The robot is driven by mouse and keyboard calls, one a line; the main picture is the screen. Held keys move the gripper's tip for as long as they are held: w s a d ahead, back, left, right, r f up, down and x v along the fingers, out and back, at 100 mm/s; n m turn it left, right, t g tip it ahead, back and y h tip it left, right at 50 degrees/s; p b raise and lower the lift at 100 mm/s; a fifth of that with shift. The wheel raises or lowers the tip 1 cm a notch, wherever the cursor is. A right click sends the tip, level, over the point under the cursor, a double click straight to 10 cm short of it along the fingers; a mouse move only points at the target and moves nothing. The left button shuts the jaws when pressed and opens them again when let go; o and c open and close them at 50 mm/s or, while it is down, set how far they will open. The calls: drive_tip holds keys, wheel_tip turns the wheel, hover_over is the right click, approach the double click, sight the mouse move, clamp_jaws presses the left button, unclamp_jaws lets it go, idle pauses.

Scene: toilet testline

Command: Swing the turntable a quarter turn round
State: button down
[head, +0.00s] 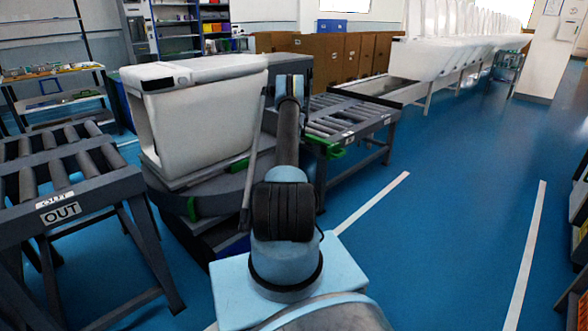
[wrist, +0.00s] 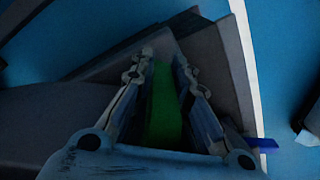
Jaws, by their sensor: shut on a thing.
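The turntable (head: 222,197) is a dark grey, rounded platform with green parts on its edge, left of my arm in the head view. A large white ceramic toilet piece (head: 203,115) stands on it. In the wrist view my gripper (wrist: 164,58) has its two fingers on either side of a green handle (wrist: 164,110) and is shut on it. Grey panels, seemingly of the turntable, lie around the handle. In the head view my arm hides the gripper and the handle it holds.
A roller stand marked OUT (head: 62,212) is at the left, close to the turntable. Another roller conveyor (head: 350,117) lies behind to the right, leading to a row of white pieces (head: 450,55). Blue floor (head: 450,200) is open at the right.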

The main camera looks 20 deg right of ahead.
drive_tip(key=shift+w+a, duration=0.5)
drive_tip(key=shift+w, duration=0.05)
drive_tip(key=c, duration=1.5)
unclamp_jaws()
drive_tip(key=shift+d, duration=0.1)
drive_tip(key=r, duration=1.2)
drive_tip(key=shift+s+d, duration=0.15)
drive_tip(key=shift+d, duration=0.25)
